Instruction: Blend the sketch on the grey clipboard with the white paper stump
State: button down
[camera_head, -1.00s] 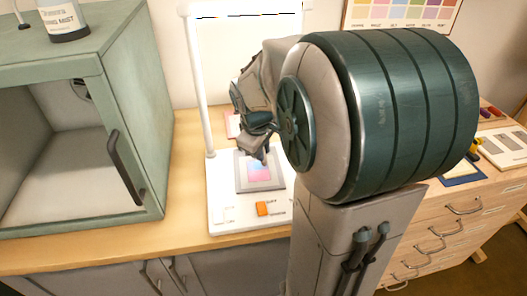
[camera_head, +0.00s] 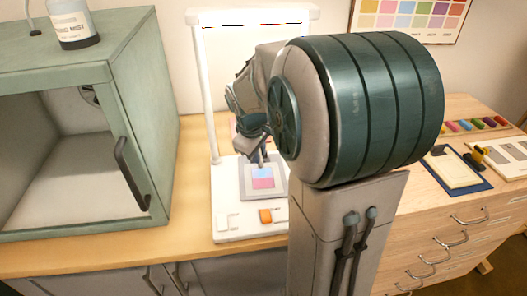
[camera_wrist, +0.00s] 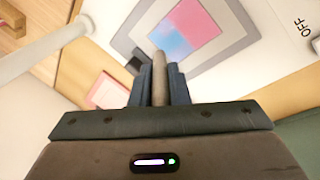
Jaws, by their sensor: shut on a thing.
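My gripper (camera_wrist: 159,85) is shut on a pale grey-beige stick, the paper stump (camera_wrist: 159,68), in the wrist view. The stump points out from between the dark fingers toward the sketch. The grey clipboard (camera_head: 245,184) lies on the white stand base, with the pink and blue sketch (camera_head: 262,183) on it. The sketch also shows in the wrist view (camera_wrist: 190,28), just beyond the stump's tip. In the head view my gripper (camera_head: 258,152) is over the clipboard's far edge. I cannot tell whether the tip touches the sketch.
The white stand (camera_head: 226,232) has a post at its left and an orange switch (camera_head: 265,216) in front. A green cabinet (camera_head: 150,110) stands to the left. At right are a blue board with paper (camera_head: 455,168) and a tray of colours (camera_head: 475,125).

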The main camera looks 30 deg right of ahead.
jog(key=shift+s+a+f+b, duration=0.15)
jog(key=shift+s+a, duration=0.1)
jog(key=shift+s, duration=0.45)
jog(key=shift+s+a+r+b, duration=0.15)
jog(key=shift+s+a, duration=0.1)
jog(key=shift+s, duration=0.4)
jog(key=shift+s+a, duration=0.25)
jog(key=shift+s, duration=0.5)
jog(key=shift+w, duration=0.1)
